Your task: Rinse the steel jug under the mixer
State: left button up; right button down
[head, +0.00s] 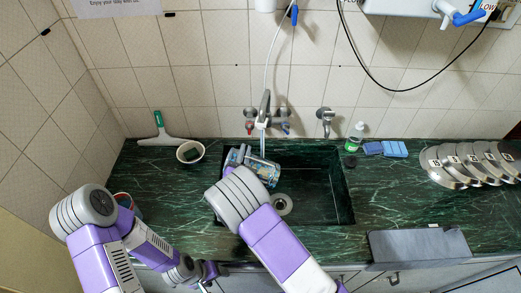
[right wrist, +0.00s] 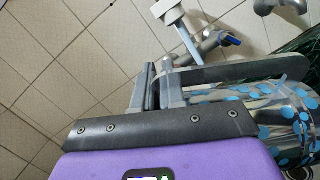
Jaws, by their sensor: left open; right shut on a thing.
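The steel jug (head: 264,170), with blue dots, is over the left part of the sink, below the mixer (head: 264,105). A thin pale stream runs from the mixer spout toward the jug; whether it enters the jug is unclear. In the right wrist view the jug (right wrist: 284,118) lies at the right with its dark handle (right wrist: 235,72) toward my gripper. My right gripper (right wrist: 157,92) is shut on this handle; in the head view my arm mostly hides it. My left gripper (head: 207,278) is open and empty near the counter's front edge.
The dark green sink (head: 322,200) has a round drain fitting (head: 282,204). A bowl (head: 190,152) and squeegee (head: 160,132) are left of it. A green bottle (head: 355,137), blue sponges (head: 385,148) and several steel lids (head: 450,168) are right. Clear counter lies right of the sink.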

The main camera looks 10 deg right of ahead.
jog(key=shift+r, duration=0.1)
jog(key=shift+s+a+r+p, duration=0.4)
jog(key=shift+s+r+p, duration=0.05)
jog(key=shift+s+r, duration=0.2)
jog(key=shift+s+a+r+p, duration=0.4)
jog(key=shift+s+r+p, duration=0.1)
jog(key=shift+s, duration=0.1)
jog(key=shift+s+a+r, duration=0.25)
jog(key=shift+s+r, duration=0.05)
jog(key=shift+s, duration=0.2)
notch_tip(320, 180, up, 4)
jog(key=p, duration=0.2)
jog(key=shift+p, duration=0.4)
